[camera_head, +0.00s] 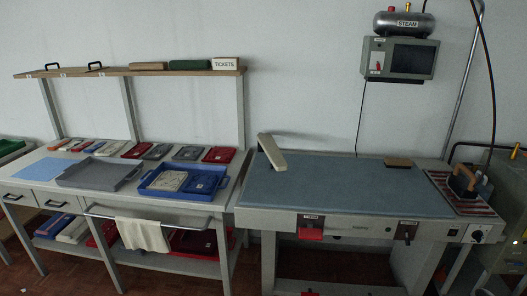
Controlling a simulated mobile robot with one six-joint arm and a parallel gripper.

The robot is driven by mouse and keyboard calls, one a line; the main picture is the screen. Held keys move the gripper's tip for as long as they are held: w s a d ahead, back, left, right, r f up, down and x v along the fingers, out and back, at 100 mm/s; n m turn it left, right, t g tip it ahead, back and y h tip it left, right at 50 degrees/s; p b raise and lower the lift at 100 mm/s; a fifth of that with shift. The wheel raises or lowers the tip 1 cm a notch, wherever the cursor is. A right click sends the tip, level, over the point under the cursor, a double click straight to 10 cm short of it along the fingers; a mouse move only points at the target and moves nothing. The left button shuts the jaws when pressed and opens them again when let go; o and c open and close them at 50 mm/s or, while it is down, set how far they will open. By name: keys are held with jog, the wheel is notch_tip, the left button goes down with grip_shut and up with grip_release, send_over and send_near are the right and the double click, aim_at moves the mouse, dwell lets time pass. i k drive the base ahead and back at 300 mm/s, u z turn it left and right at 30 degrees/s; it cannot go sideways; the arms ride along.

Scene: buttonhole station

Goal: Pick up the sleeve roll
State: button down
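I cannot tell for sure which thing is the sleeve roll. On the upper shelf (130,71) lie a long brown rounded piece (149,66) and, right of it, a long dark green rounded piece (190,64); either has a roll-like shape. A long beige padded piece (271,151) sits raised and slanted at the back left of the blue-grey pressing surface (345,190); it looks more like a sleeve board. My gripper is not in view.
An iron (464,182) stands on a striped rest at right. A brown block (398,162) lies at the back. The left bench holds a grey tray (99,174), a blue tray (155,190) and several folded pieces. A cloth (143,235) hangs in front. Most of the pressing surface is clear.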

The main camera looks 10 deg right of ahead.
aim_at(173, 64)
jog(key=z, duration=0.05)
jog(key=i, duration=0.9)
